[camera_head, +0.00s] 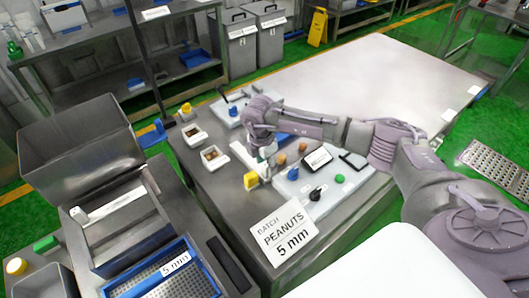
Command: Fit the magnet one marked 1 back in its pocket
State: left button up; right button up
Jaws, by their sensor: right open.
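My right arm comes in from the right, and its right gripper (264,160) points down over the left end of the grey work table (215,190). It is open; the arm partly hides what lies below it. A small yellow piece (251,181) is just below and left of the fingertips; I cannot tell if they touch. A white board (328,202) beside it carries small orange, yellow, blue, black and green knobs and a dark-framed white panel (318,158). I cannot make out a mark 1 on any piece, so the magnet and its pocket cannot be identified. My left gripper is out of view.
A sign reading "BATCH PEANUTS 5 mm" (284,231) stands at the table's front edge. Two small white trays (195,136) (214,157) sit at its left. A large grey bin (75,140) and a blue-framed "5 mm" sieve (137,279) are left.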

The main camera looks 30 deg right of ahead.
notch_tip(320, 180, up, 10)
jog(key=a+b, duration=0.1)
jog(key=b, duration=0.2)
jog(key=shift+s+f, duration=0.15)
jog(key=shift+f, duration=0.1)
jog(key=shift+o, duration=0.5)
jog(key=shift+a+r, duration=0.1)
jog(key=shift+r, duration=0.25)
jog(key=shift+y, duration=0.7)
jog(key=f, duration=0.2)
jog(key=f+b, duration=0.1)
jog(key=f, duration=0.1)
jog(key=d+f+b, duration=0.1)
jog(key=f, duration=0.1)
jog(key=shift+f, duration=0.3)
notch_tip(320, 180, down, 4)
jog(key=shift+d+f+p, duration=0.1)
jog(key=shift+p, duration=0.9)
jog(key=shift+f, duration=0.55)
grip_shut()
jog(key=shift+w+r, duration=0.1)
jog(key=shift+w, duration=0.1)
